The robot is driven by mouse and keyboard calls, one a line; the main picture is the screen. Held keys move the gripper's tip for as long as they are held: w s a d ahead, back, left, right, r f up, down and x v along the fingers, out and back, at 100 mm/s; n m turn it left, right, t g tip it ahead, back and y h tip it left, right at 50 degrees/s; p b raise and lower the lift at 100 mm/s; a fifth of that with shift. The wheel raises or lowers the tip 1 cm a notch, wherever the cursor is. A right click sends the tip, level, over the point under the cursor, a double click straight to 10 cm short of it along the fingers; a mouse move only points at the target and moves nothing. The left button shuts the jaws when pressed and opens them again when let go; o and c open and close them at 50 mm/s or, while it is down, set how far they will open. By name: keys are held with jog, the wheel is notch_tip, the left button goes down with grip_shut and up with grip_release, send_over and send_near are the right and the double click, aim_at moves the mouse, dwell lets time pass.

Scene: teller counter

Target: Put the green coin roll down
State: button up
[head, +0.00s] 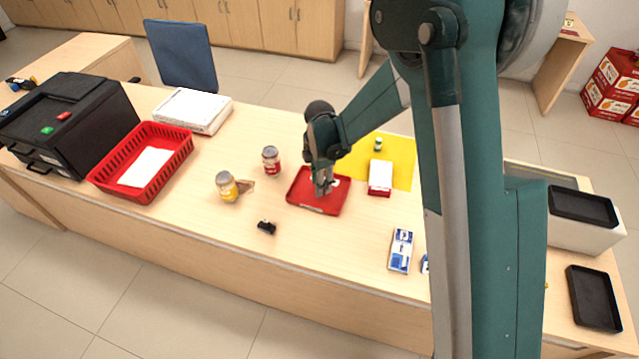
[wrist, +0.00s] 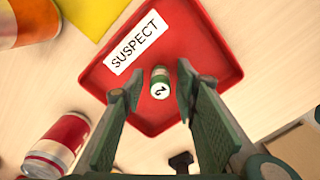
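A green coin roll (wrist: 160,82) with a pale end marked with a numeral is in the red tray (wrist: 205,30), beside its white SUSPECT label (wrist: 137,43). My gripper (wrist: 150,85) is over the tray with its fingers apart, one on each side of the roll. Gaps show between the roll and both fingers. In the head view my gripper (head: 322,188) is low over the red tray (head: 318,208), and the roll between the fingers is hard to make out there. Another small green and white item (head: 377,144) stands on the yellow mat (head: 400,150).
A red-labelled jar (head: 271,160) and a yellow-labelled jar (head: 227,187) stand left of the tray. A small black object (head: 266,227) lies in front. A red and white box (head: 380,177) is just right of the tray. A red basket (head: 180,150) stands farther left.

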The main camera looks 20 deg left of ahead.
notch_tip(320, 180, up, 12)
jog(key=p, duration=0.1)
dwell(0.5)
dwell(0.5)
jog(key=shift+d+r, duration=0.1)
jog(key=s+d+r+m+t+y, duration=0.15)
jog(key=s+d+r+m, duration=0.35)
jog(key=d+r, duration=0.65)
jog(key=s+d+r+m+t+h, duration=0.1)
jog(key=s+d+r+m+t, duration=0.1)
jog(key=d+r+m, duration=0.9)
jog(key=s+d+m+t, duration=0.3)
jog(key=s+d+m, duration=0.8)
jog(key=s+d, duration=0.7)
jog(key=shift+d+f+t, duration=0.35)
jog(key=shift+d+f, duration=0.1)
jog(key=shift+d, duration=1.7)
